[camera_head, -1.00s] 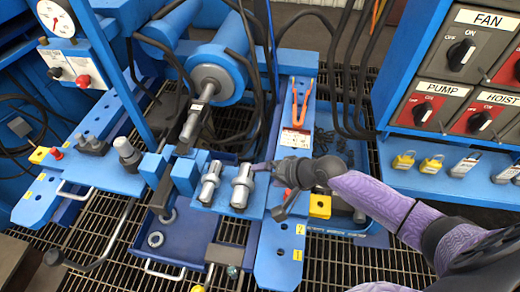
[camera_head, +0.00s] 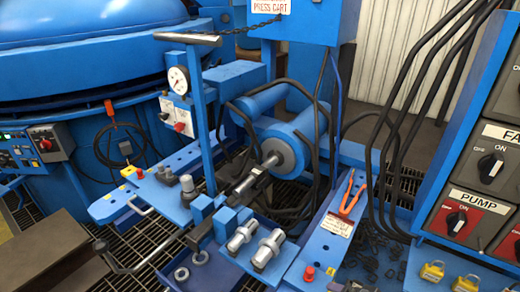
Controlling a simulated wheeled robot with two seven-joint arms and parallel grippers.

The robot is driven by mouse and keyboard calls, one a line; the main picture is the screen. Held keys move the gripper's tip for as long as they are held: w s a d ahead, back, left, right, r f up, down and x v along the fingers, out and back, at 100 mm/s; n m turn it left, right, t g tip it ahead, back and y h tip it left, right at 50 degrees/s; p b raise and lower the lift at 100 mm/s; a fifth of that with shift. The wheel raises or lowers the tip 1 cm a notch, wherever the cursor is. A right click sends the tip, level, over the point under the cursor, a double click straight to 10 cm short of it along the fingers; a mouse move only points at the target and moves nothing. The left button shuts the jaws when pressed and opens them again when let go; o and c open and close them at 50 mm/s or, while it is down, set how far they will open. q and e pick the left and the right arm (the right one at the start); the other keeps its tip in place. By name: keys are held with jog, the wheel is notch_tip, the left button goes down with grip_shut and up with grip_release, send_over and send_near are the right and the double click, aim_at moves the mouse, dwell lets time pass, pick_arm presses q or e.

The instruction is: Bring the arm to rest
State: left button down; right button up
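Neither gripper shows clearly in the head view, and the purple arm is out of the picture. A small dark shape at the bottom edge, right of a red knob (camera_head: 309,273), is too cut off to identify. The blue press cart fills the middle, with a large blue cylinder (camera_head: 283,155) and its metal rod. Two silver cylindrical fittings, one on the left (camera_head: 240,235) and one on the right (camera_head: 268,249), lie side by side on a blue block at the front.
A control panel with a PUMP switch (camera_head: 456,222) stands at right. Orange-handled pliers (camera_head: 352,196) lie on the cart's right rail. A big blue furnace (camera_head: 90,60) stands at back left, and a handle bar (camera_head: 188,38) rises before it.

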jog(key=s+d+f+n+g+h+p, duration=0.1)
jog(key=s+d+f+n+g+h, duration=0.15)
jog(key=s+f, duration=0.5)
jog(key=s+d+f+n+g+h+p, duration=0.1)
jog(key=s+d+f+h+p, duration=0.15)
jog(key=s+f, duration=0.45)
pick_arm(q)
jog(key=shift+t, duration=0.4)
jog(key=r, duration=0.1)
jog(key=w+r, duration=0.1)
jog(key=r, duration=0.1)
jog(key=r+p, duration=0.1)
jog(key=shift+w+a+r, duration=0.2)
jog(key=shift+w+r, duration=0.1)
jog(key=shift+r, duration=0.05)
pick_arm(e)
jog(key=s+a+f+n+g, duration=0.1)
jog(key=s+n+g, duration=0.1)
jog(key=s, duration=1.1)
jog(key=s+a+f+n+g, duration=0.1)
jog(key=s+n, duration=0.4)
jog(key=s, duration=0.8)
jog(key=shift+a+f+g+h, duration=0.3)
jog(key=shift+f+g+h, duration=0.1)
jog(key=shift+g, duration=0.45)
